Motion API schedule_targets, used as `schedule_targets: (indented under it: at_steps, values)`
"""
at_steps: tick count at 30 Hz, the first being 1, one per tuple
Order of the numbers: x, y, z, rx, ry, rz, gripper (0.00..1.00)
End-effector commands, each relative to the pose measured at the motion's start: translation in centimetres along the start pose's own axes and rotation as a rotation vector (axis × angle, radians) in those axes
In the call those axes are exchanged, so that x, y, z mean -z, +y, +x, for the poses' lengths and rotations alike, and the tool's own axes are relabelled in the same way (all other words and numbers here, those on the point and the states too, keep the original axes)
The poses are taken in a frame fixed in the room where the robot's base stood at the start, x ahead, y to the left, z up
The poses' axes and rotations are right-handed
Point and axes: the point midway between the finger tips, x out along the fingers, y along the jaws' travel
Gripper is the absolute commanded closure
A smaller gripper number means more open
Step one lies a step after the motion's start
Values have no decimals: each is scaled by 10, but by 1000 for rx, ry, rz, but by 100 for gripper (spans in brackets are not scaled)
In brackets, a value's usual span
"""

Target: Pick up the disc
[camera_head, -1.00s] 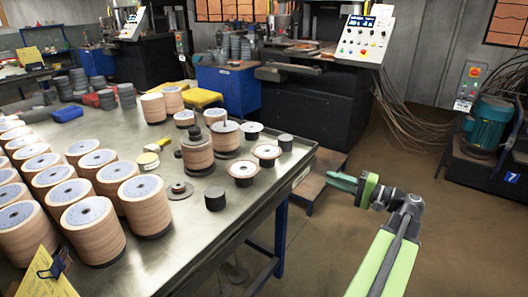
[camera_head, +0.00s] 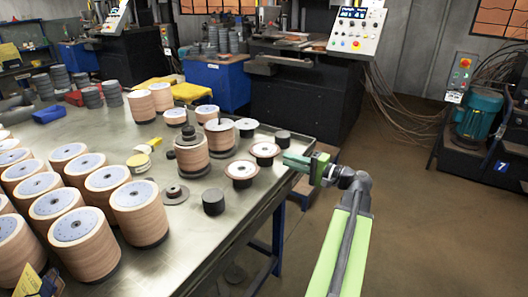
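Flap discs with tan rims and pale centres lie near the right end of the metal table. One disc (camera_head: 241,171) lies in front, and another disc (camera_head: 265,151) lies behind it to the right. I cannot tell which one the task means. My gripper (camera_head: 287,160) is at the table's right edge, just right of these two discs, with its fingertips pointing left toward them. It appears apart from both. Its fingers are small and seen from the side, so the gap between them is not clear. No disc shows in it.
Tall stacks of discs (camera_head: 140,210) fill the left of the table (camera_head: 175,250). A dark cylinder (camera_head: 213,202) stands in front of the near disc, and another dark cylinder (camera_head: 283,138) stands behind the far one. A shorter stack (camera_head: 192,153) stands to the left.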

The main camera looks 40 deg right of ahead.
Motion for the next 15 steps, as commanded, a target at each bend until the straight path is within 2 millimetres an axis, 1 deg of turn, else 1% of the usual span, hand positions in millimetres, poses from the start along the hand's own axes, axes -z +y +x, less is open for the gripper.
schedule_targets:
  at_steps: [1, 3, 8, 10, 11, 15]
  values:
    - [1, 0, 6, 0, -1, 0, 84]
    - [1, 0, 11, 0, 2, 0, 84]
    - [2, 0, 14, 0, 4, 0, 84]
    - [2, 1, 17, 0, 3, 0, 84]
    - [3, 1, 20, 0, 3, 0, 84]
    - [6, 4, 43, 0, 1, 0, 84]
